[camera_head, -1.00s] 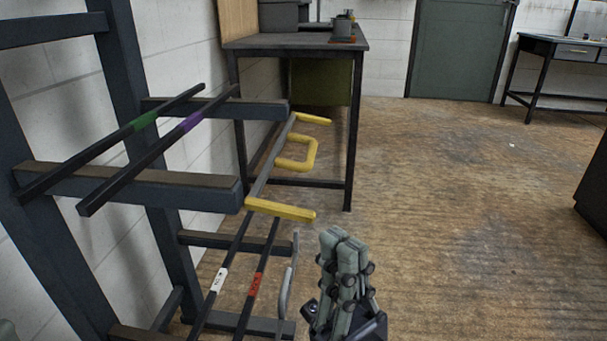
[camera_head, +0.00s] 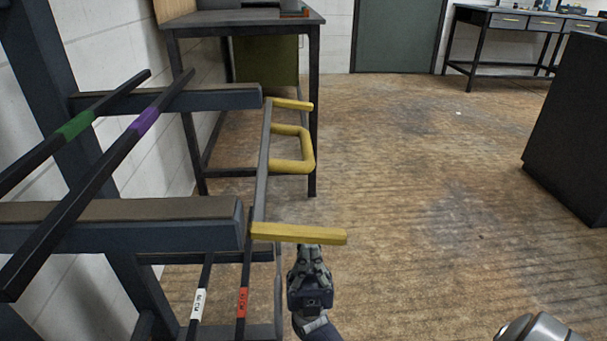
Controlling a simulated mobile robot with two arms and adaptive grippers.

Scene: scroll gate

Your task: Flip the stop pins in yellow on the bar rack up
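The bar rack (camera_head: 120,225) stands at the left with two dark horizontal arms. A near yellow stop pin (camera_head: 300,233) lies flat, pointing right from the end of the near arm. A far yellow stop pin (camera_head: 293,104) lies flat at the far arm's end. A grey rod (camera_head: 262,165) joins them, with a yellow U-shaped handle (camera_head: 308,150) sticking out to the right between them. My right gripper (camera_head: 311,252) appears shut and empty, just below the near pin in the picture; whether it touches the pin is unclear.
Bars with green (camera_head: 75,125) and purple (camera_head: 145,121) bands lie across the rack's arms. Lower bars carry white (camera_head: 198,304) and red (camera_head: 242,302) labels. A workbench (camera_head: 240,20) stands behind. A dark cabinet (camera_head: 575,125) is at the right. The floor between is clear.

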